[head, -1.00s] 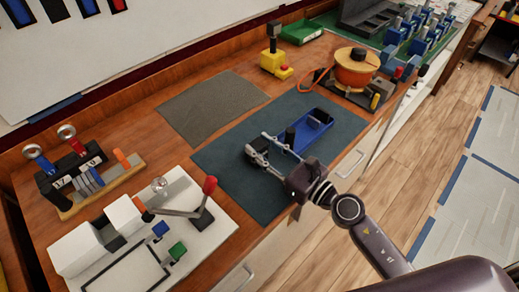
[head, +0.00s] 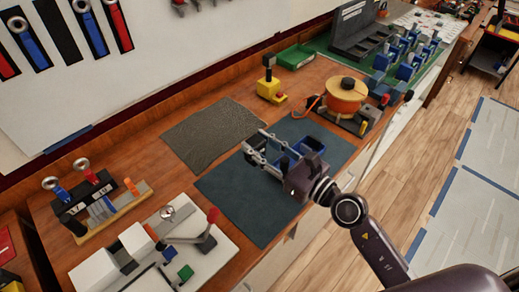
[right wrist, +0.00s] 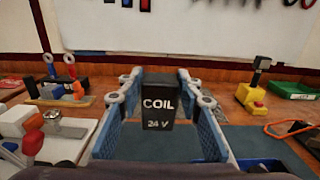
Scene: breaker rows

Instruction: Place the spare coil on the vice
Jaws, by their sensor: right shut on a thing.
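The spare coil (right wrist: 158,108) is a black block marked "COIL 24 V". In the right wrist view it is upright between the fingers of my right gripper (right wrist: 158,95). In the head view my right gripper (head: 258,146) hangs above the dark blue mat, and the coil is hard to make out there. I cannot tell for sure which thing is the vice; the white fixture (head: 103,273) with white blocks and a red-knobbed lever at the lower left is one candidate. My left gripper is not in view.
A blue tray (head: 309,149) on the blue mat (head: 238,205) is partly behind my gripper. A grey mat (head: 210,133) lies behind. A yellow block (head: 267,90), an orange reel (head: 346,97) and a green bin (head: 295,57) stand farther back. A breaker rack (head: 98,205) stands left.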

